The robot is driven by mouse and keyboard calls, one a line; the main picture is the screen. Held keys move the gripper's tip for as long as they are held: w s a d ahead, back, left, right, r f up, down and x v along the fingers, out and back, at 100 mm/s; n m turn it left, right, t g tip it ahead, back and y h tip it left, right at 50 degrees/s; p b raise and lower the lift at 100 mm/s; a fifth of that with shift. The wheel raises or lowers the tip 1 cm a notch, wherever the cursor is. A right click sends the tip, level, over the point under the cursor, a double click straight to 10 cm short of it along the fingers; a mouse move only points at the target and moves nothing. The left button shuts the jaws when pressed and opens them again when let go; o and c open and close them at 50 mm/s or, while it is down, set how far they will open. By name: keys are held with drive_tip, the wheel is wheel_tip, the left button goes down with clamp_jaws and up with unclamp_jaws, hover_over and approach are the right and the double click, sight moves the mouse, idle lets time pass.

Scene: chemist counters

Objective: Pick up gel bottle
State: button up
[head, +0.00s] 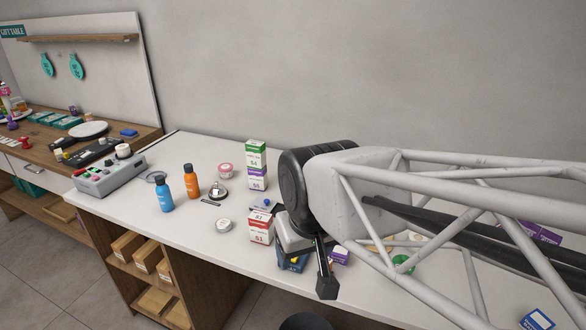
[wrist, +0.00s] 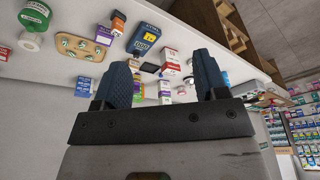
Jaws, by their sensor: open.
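A blue bottle (head: 164,193) with a dark cap and an orange bottle (head: 190,181) with a dark cap stand upright on the white counter in the head view. I cannot tell which one is the gel bottle, as the labels are too small to read. My gripper (wrist: 160,75) is open in the wrist view, its two dark blue fingers wide apart with nothing held between them. In the head view it hangs over the counter's front edge, well to the right of both bottles. One finger shows there; the other is hidden.
Green and purple boxes (head: 257,165) stand behind. A grey device (head: 110,175) sits at the left. Counter in front of the bottles is clear.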

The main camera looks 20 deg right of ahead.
drive_tip(key=w+d+f+m+t+h, duration=0.1)
drive_tip(key=w+d+m+t, duration=0.15)
drive_tip(key=w, duration=1.15)
drive_tip(key=w+d+f+m+t, duration=0.1)
drive_tip(key=w+d+t, duration=0.3)
drive_tip(key=w, duration=1)
drive_tip(key=w+d+f+m+h, duration=0.3)
drive_tip(key=w+d+f+h, duration=0.2)
drive_tip(key=d, duration=0.6)
drive_tip(key=w+d+f+m+g+h, duration=0.1)
drive_tip(key=w+d+f+m+h, duration=0.3)
drive_tip(key=d, duration=0.7)
wheel_tip(320, 180, down, 3)
drive_tip(key=shift+w+r+h, duration=0.1)
drive_tip(key=shift+w+h, duration=1.1)
drive_tip(key=shift+w, duration=0.05)
drive_tip(key=shift+d+m, duration=0.15)
drive_tip(key=shift+m, duration=0.1)
drive_tip(key=shift+x, duration=1.25)
drive_tip(key=shift+s+x, duration=0.25)
drive_tip(key=shift+x, duration=2.4)
